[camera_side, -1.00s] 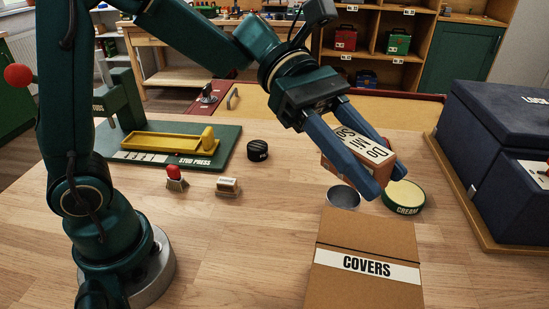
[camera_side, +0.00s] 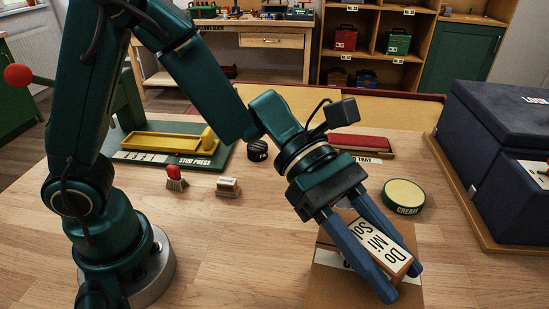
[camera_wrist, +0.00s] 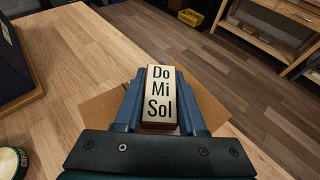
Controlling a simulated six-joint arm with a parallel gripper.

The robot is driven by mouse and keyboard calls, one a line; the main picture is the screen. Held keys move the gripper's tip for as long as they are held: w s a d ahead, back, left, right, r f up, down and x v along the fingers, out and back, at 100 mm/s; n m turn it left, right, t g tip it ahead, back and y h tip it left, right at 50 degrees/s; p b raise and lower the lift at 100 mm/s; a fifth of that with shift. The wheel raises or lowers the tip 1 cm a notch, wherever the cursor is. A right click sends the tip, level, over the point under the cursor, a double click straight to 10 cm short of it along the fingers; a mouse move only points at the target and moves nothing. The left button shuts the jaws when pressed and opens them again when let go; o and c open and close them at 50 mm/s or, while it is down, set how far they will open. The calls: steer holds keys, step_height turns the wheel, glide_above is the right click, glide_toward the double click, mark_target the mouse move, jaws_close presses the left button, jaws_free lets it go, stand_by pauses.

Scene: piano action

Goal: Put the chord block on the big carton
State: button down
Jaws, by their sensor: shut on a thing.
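The chord block (camera_side: 378,244) is a brown block with a pale top face lettered "Do Mi Sol". My gripper (camera_side: 392,286) is shut on it, one blue finger along each side. The block also shows between the fingers in the wrist view (camera_wrist: 161,95). The big carton (camera_side: 325,290) is the brown box with a white label band, at the front of the table. The block and fingers are over the carton and hide much of its top and label. The carton shows behind the fingers in the wrist view (camera_wrist: 100,112). I cannot tell whether the block touches it.
A round cream tin (camera_side: 404,196) stands behind and right of the carton. A dark blue case (camera_side: 500,150) fills the right side. A red-topped tray (camera_side: 360,145) lies at the back.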

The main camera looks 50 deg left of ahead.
steer(key=shift+f, duration=0.1)
steer(key=shift+c, duration=2.4)
jaws_free()
